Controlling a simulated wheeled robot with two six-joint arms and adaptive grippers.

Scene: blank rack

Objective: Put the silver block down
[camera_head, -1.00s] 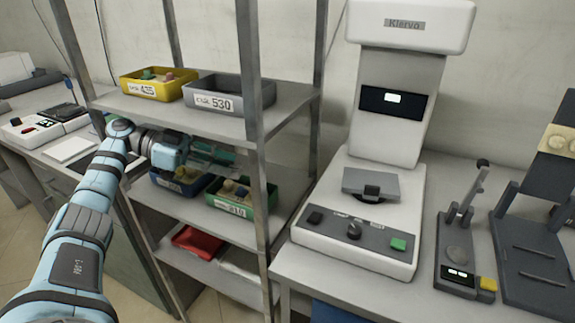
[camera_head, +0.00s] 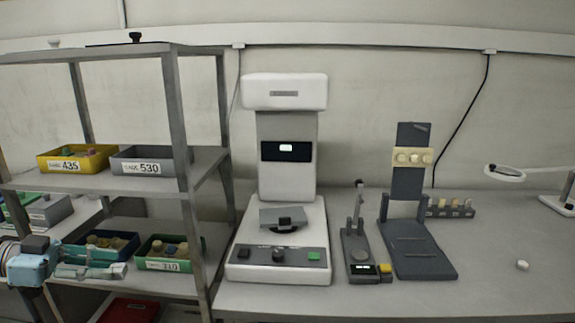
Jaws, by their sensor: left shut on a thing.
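My left gripper (camera_head: 92,271) shows at the lower left, in front of the rack's lower shelf, its fingers pointing right toward the green bin. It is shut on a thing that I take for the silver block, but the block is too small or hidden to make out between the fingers. My right gripper is not in view.
The rack (camera_head: 172,100) holds a yellow bin (camera_head: 45,166) and a grey bin (camera_head: 180,158) above, a blue bin (camera_head: 131,240) and a green bin (camera_head: 168,264) below. A white machine (camera_head: 240,262) stands on the bench (camera_head: 490,292). The bench's front right is mostly clear, with a small pale piece (camera_head: 522,265).

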